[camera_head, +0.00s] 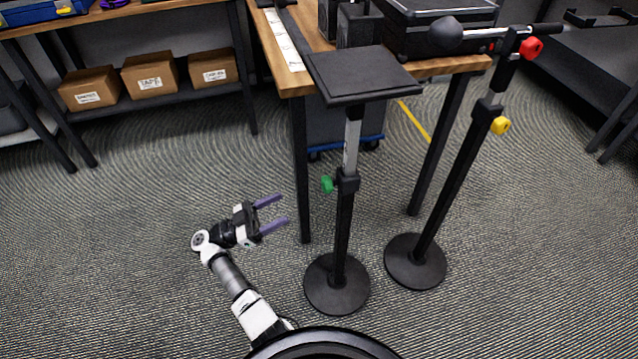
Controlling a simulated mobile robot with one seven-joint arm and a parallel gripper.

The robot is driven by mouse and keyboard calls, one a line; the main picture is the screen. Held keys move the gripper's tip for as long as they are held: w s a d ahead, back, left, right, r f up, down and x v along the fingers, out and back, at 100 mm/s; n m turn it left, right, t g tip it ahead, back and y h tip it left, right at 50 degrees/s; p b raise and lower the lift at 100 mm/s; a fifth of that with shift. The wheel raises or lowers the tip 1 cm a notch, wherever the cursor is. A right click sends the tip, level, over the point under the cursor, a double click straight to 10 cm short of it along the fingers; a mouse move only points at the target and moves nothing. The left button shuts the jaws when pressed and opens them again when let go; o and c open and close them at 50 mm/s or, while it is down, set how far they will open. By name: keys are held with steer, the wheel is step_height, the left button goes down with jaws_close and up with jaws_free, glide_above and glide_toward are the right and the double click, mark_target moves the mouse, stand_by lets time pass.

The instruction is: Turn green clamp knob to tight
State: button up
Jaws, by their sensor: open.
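The green clamp knob (327,184) sits on the left side of a black clamp collar (348,181) on a stand. The stand has a lower black pole, a silver upper tube (352,145), a flat black top plate (360,74) and a round black base (337,284). My gripper (279,210) is open, with two purple fingers pointing right. In the picture it is left of and a little below the green knob, apart from it, with nothing between the fingers. I cannot tell from the knob's look whether it is tight or loose.
A second stand (431,215) with a yellow knob (501,125) and a red knob (532,47) leans in the picture to the right. A wooden table (290,75) with black legs is behind. Cardboard boxes (149,76) sit on a shelf at back left.

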mark_target(326, 185)
steer(key=p+x, duration=0.4)
steer(key=x, duration=0.9)
steer(key=shift+p, duration=0.3)
steer(key=shift+a, duration=0.1)
steer(key=c, duration=1)
steer(key=shift+f, duration=0.1)
